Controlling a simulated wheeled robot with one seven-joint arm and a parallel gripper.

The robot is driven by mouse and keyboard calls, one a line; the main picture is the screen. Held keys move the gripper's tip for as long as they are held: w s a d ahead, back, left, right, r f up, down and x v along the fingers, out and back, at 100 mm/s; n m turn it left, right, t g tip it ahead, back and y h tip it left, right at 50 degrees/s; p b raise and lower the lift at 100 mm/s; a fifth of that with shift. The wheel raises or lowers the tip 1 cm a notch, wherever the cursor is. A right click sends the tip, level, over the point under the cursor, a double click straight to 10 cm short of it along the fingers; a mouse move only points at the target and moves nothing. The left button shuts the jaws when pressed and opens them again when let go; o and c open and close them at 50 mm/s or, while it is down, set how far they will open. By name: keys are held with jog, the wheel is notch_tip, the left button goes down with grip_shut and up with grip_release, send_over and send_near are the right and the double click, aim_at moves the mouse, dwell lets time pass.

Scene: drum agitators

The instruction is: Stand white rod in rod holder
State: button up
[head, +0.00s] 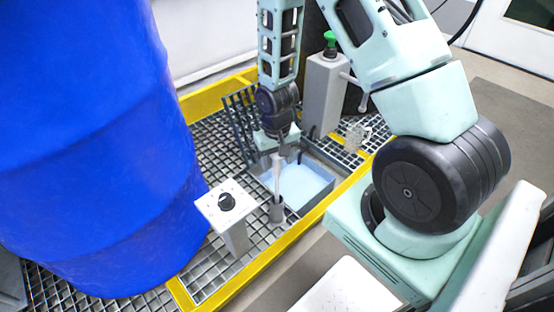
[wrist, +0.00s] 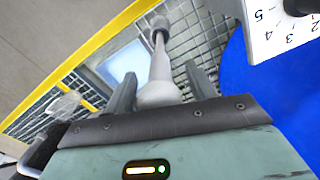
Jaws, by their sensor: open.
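The white rod (head: 277,174) stands about upright below my gripper (head: 279,148) in the head view, its lower end at the small grey cylindrical rod holder (head: 276,213). In the wrist view the rod (wrist: 160,67) runs away from my gripper (wrist: 160,90), with its wide end nearest, between the two dark fingers. The fingers are spread, with a gap visible beside the right one; whether the left one touches cannot be told. The rod's far tip meets the holder (wrist: 160,22) and is hidden inside or behind its rim.
A large blue drum (head: 90,130) fills the left. A white box with a black dial (head: 226,203) stands close left of the holder. A tray of pale blue liquid (head: 304,186) lies right of it. A grey pump with a green top (head: 325,95) and a clear jug (head: 357,136) stand behind.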

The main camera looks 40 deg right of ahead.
notch_tip(320, 180, up, 12)
jog(key=p, duration=0.3)
jog(key=shift+p, duration=0.35)
jog(key=s+a+r+n, duration=0.25)
jog(key=a+r, duration=0.35)
jog(key=a, duration=0.3)
jog(key=s+a+r+n, duration=0.4)
jog(key=s+a, duration=0.2)
jog(key=s, duration=0.1)
jog(key=s+a+r+n, duration=0.4)
jog(key=s+a+r, duration=0.1)
jog(key=s+a, duration=0.2)
jog(key=shift+s+a+r+y, duration=0.2)
jog(key=shift+s+a+y, duration=0.1)
jog(key=shift+s, duration=0.35)
notch_tip(320, 180, up, 20)
jog(key=p, duration=2)
jog(key=shift+r, duration=0.25)
jog(key=shift+f, duration=0.1)
